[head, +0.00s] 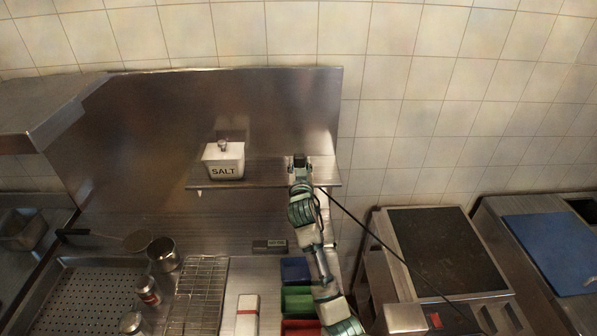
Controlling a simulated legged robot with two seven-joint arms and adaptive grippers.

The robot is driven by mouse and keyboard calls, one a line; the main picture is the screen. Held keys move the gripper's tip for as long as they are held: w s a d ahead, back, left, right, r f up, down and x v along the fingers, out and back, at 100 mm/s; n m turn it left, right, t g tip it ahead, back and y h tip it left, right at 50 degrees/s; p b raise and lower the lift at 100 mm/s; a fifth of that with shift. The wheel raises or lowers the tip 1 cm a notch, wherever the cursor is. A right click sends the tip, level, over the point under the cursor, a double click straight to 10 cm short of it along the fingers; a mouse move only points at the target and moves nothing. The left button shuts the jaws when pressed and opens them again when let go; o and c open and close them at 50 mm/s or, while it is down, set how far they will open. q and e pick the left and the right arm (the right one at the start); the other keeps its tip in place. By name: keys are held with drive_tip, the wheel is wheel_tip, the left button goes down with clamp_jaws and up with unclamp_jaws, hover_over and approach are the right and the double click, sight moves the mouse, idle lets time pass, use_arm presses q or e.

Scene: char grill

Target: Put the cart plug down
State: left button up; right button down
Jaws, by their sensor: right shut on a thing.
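My right gripper (299,168) reaches up from the bottom of the head view to the right end of the steel shelf (265,175). It is shut on the black cart plug (300,158), which shows as a small dark block at the fingertips. The fingers hide part of the plug, and I cannot tell whether it touches the shelf. A black cable (378,240) runs from near the gripper down to the lower right. My left gripper is not in view.
A white salt container (223,160) stands on the shelf, left of the gripper. Below are blue (294,270) and green (297,301) bins, a wire rack (200,290) and a metal pot (162,254). A dark-topped unit (445,250) stands at right. Shelf between salt and gripper is clear.

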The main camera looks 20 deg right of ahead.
drive_tip(key=f, duration=0.2)
drive_tip(key=shift+d+f, duration=0.25)
drive_tip(key=shift+f, duration=0.1)
drive_tip(key=shift+f+p, duration=0.3)
drive_tip(key=shift+f, duration=0.1)
drive_tip(key=shift+a, duration=0.15)
drive_tip(key=c, duration=0.7)
unclamp_jaws()
drive_tip(key=shift+a, duration=0.15)
